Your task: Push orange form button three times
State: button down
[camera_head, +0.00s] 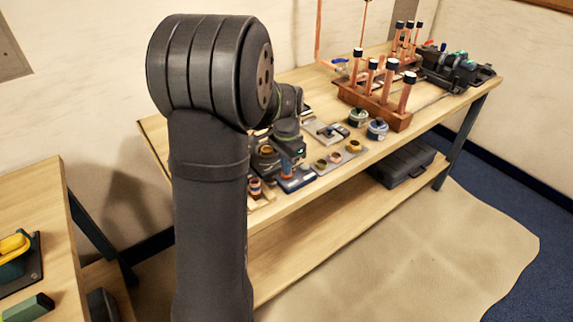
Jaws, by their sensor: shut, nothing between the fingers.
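My gripper (291,161) points down over a small blue and pale device (297,182) near the front edge of the workbench. The fingers are shut, small and partly hidden, with nothing seen between them. A small orange patch shows at the gripper's lower end, just above the device. I cannot tell for certain that it is the orange form button, nor whether the fingertips touch it. My large dark arm link hides part of the bench to the left of the device.
On the bench (245,226), a grey plate with several round yellowish pieces (336,158) lies right of the device. Two round tins (377,129) stand beyond. A wooden rack with copper tubes (386,112) and dark machines (458,69) stand farther right. A second table (60,215) is at left.

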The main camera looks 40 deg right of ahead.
notch_tip(320, 180, up, 14)
dwell(0.4)
dwell(0.4)
jog(key=shift+r, duration=0.85)
notch_tip(320, 180, down, 14)
